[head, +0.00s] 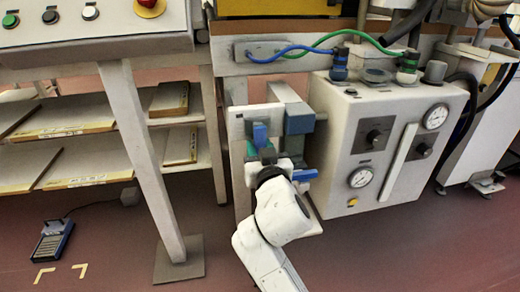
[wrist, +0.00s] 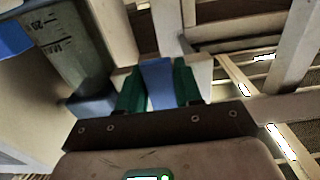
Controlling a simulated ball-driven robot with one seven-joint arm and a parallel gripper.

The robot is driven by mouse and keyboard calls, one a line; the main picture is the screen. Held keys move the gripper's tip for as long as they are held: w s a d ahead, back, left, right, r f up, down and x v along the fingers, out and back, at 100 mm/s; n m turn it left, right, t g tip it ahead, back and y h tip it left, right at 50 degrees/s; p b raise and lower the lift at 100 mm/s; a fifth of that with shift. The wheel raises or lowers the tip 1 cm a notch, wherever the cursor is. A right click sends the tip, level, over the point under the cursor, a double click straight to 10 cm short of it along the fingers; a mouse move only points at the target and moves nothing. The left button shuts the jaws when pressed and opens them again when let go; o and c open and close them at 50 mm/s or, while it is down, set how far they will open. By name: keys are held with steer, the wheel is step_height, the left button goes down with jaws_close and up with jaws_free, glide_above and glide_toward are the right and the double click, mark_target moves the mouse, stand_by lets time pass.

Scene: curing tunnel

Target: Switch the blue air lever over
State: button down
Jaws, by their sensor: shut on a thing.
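The blue air lever (head: 260,133) stands in front of a pale upright plate, left of the white control box. In the wrist view the blue lever (wrist: 158,84) sits between the two green fingers. My gripper (head: 262,146) is shut on it, and the fingers (wrist: 158,92) touch it on both sides. The lever's lower part and pivot are hidden by my gripper and wrist. A second blue part (head: 304,174) shows just right of my wrist, below a grey-blue block (head: 299,123).
The white control box (head: 345,125) with gauges and knobs stands close on the right. A slanted table leg (head: 143,160) and shelves with boards (head: 72,120) are on the left. A blue foot pedal (head: 53,241) lies on the floor. Blue and green hoses run above.

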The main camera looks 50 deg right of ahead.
steer(key=c, duration=0.8)
jaws_free()
steer(key=shift+c, duration=0.2)
steer(key=shift+a, duration=0.1)
steer(key=p+v, duration=0.1)
steer(key=v, duration=0.9)
steer(key=shift+s+a, duration=0.2)
steer(key=shift+s, duration=0.1)
steer(key=s+d+f+n+g+y, duration=0.15)
steer(key=s+f+g, duration=0.25)
steer(key=f, duration=0.5)
steer(key=s+f+g+y, duration=0.3)
steer(key=f, duration=0.6)
steer(key=s+a+f+n+g+y, duration=0.5)
steer(key=s+a+f+g, duration=0.25)
steer(key=s+f, duration=0.5)
step_height(320, 180, up, 37)
steer(key=p, duration=3.6)
steer(key=shift+s, duration=0.5)
